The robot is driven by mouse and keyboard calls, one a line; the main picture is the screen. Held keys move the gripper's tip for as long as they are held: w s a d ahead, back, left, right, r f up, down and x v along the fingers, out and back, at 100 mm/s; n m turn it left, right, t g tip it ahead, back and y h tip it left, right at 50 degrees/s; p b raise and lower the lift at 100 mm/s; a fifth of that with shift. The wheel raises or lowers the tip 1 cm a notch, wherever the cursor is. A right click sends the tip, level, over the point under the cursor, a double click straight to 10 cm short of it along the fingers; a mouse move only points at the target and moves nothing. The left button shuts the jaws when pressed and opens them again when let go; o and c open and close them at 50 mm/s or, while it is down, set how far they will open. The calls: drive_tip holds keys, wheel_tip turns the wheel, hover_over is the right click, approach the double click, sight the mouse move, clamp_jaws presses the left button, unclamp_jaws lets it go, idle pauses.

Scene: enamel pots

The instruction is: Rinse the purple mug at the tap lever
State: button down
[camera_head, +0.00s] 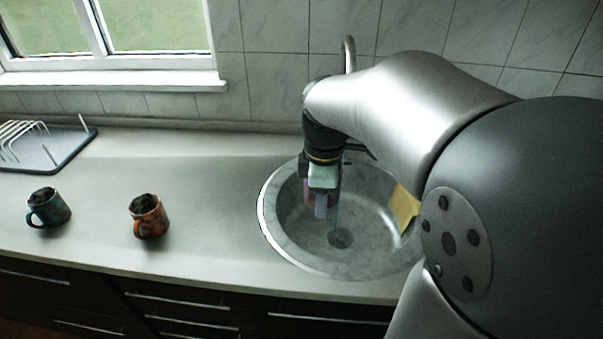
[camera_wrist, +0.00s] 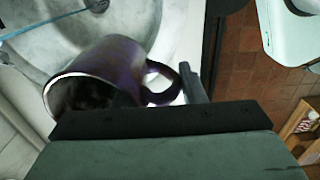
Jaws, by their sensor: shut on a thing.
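The purple mug (camera_wrist: 118,70) shows large in the wrist view, with its handle on the right and a dark inside at the lower left. My gripper (camera_head: 321,199) is shut on it and holds it over the round sink (camera_head: 290,232). In the wrist view the near part of the mug is hidden behind my gripper. In the head view my gripper hides most of the mug. The tap (camera_head: 349,52) rises behind my arm, and its lever cannot be made out. A thin bluish stream of water (camera_head: 337,212) runs down towards the drain; it also crosses the wrist view (camera_wrist: 45,22).
A teal mug (camera_head: 49,208) and an orange-brown mug (camera_head: 149,217) stand on the counter left of the sink. A dish rack (camera_head: 45,150) lies at the far left. A yellow cloth or sponge (camera_head: 404,206) is at the sink's right rim. The counter between mugs and sink is clear.

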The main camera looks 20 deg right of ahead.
drive_tip(key=shift+w+d+f, duration=0.15)
drive_tip(key=shift+w+d, duration=0.25)
drive_tip(key=shift+w, duration=0.15)
drive_tip(key=w+d+f, duration=0.2)
drive_tip(key=w+d, duration=0.6)
drive_tip(key=d, duration=0.1)
drive_tip(key=shift+f+p, duration=0.2)
drive_tip(key=shift+p, duration=0.25)
drive_tip(key=shift+w+d, duration=0.1)
drive_tip(key=shift+d, duration=0.05)
drive_tip(key=shift+s+d, duration=0.1)
drive_tip(key=shift+s, duration=0.1)
drive_tip(key=shift+s+d, duration=0.25)
drive_tip(key=shift+w, duration=0.1)
idle(0.3)
drive_tip(key=shift+w+a, duration=0.35)
drive_tip(key=shift+a, duration=0.05)
drive_tip(key=shift+s+d, duration=0.1)
drive_tip(key=shift+s+d, duration=0.3)
drive_tip(key=shift+s, duration=0.05)
